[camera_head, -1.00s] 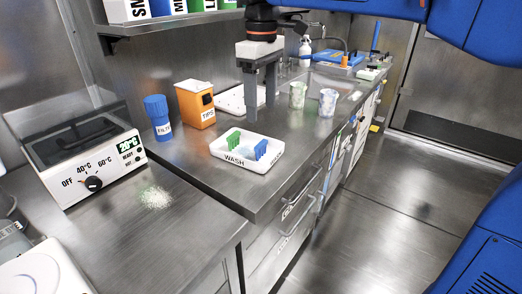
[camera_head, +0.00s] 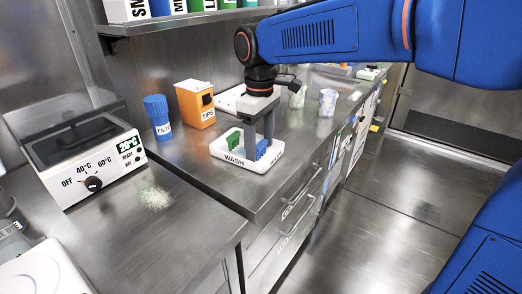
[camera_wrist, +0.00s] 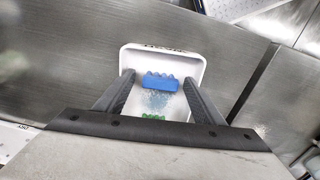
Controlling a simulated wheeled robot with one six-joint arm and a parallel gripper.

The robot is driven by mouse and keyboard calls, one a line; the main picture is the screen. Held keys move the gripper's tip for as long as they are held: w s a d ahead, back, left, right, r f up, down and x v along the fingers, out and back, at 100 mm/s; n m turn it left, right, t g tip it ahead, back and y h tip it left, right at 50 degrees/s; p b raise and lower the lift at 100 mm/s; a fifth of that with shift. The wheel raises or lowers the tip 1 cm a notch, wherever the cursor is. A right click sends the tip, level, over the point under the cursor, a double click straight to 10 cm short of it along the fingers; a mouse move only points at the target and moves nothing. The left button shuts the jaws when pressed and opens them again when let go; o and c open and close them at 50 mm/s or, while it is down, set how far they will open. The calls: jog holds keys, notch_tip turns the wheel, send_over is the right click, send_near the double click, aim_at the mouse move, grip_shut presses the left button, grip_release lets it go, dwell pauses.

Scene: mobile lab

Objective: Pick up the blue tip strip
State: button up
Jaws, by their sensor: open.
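The blue tip strip (camera_head: 262,149) stands in the right part of the white wash tray (camera_head: 229,162), partly hidden behind my gripper in the head view. In the wrist view the blue tip strip (camera_wrist: 160,83) lies ahead of and between my two fingers, with bare gaps at both sides. My gripper (camera_head: 259,150) is open, pointing down over the tray; in the wrist view its fingers (camera_wrist: 160,82) reach over the tray (camera_wrist: 190,64). A green tip strip (camera_head: 234,138) stands in the left part of the tray, and its top (camera_wrist: 153,117) shows nearer the wrist camera.
An orange tips box (camera_head: 194,104) and a blue filter bottle (camera_head: 157,116) stand left of the tray. Two marbled cups (camera_head: 327,102) stand behind it to the right. A hot plate (camera_head: 92,160) is on the near left bench. The bench right of the tray is clear to its edge.

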jog(key=shift+f, duration=0.15)
jog(key=c, duration=1.1)
